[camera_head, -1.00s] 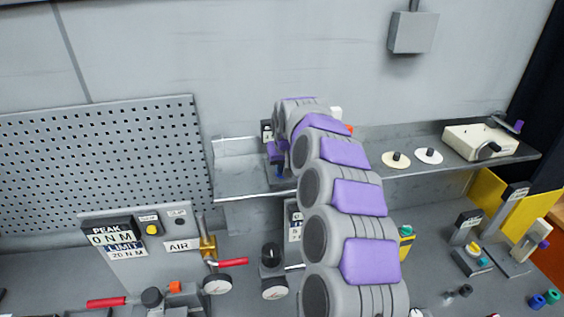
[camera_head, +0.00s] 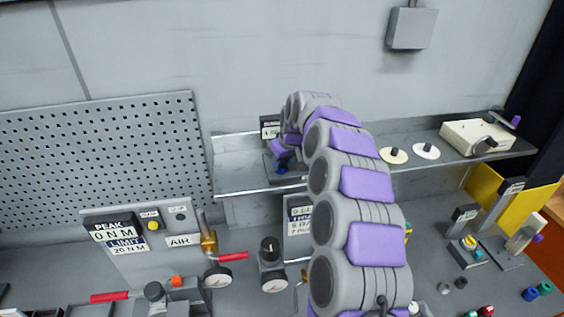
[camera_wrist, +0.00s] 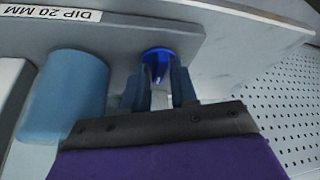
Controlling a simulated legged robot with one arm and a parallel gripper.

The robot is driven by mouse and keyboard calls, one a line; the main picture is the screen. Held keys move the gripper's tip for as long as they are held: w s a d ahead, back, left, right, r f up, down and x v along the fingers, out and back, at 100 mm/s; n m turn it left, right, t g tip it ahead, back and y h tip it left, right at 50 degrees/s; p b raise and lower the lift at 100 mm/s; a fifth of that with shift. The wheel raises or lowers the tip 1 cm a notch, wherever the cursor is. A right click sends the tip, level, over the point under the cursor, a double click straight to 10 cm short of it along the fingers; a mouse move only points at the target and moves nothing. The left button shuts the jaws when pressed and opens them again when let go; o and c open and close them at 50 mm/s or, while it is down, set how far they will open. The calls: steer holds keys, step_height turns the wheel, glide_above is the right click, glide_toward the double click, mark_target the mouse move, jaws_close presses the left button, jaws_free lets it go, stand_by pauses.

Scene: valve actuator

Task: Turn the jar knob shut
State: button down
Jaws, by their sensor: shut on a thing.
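My gripper (camera_head: 284,158) is at the back shelf, left of the arm's bend, low over a dark base plate. In the wrist view my gripper (camera_wrist: 158,88) has its two blue-grey fingers shut on a small bright blue knob (camera_wrist: 158,56). The knob's top shows between the fingertips, and the fingers hide its sides. A wider light-blue cylinder (camera_wrist: 62,95) stands to its left, apart from the fingers. I cannot tell from these views which of them belongs to a jar, or how far the knob is turned. In the head view the arm partly covers this place.
A grey plate labelled "DIP 20 MM" (camera_wrist: 52,12) lies beside the knob. The shelf (camera_head: 235,178) also carries two cream discs (camera_head: 393,155) and a cream box with a crank (camera_head: 478,136). Gauges and a red-handled valve (camera_head: 230,257) stand below. A pegboard (camera_head: 100,150) is at left.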

steer(key=shift+f, duration=0.1)
steer(key=c, duration=0.9)
jaws_free()
steer(key=shift+a, duration=0.1)
steer(key=shift+r, duration=0.3)
steer(key=b+v, duration=0.2)
steer(key=v, duration=1.4)
steer(key=shift+r, duration=0.35)
steer(key=s+d+f+m+g+b, duration=0.2)
steer(key=s+f+b, duration=0.4)
steer(key=s+f, duration=0.5)
steer(key=s+d+f+m+g+h+b, duration=0.1)
steer(key=s+d+f+b, duration=0.4)
steer(key=s+f, duration=0.7)
steer(key=s+d+f+m+g+h+b, duration=0.1)
steer(key=s+f+b, duration=0.6)
steer(key=s, duration=1.8)
steer(key=d+f+m+g, duration=0.1)
steer(key=d+f+m, duration=0.1)
steer(key=f, duration=0.3)
steer(key=shift+s+d+g, duration=0.3)
steer(key=shift+d+g, duration=0.1)
steer(key=shift+d, duration=0.1)
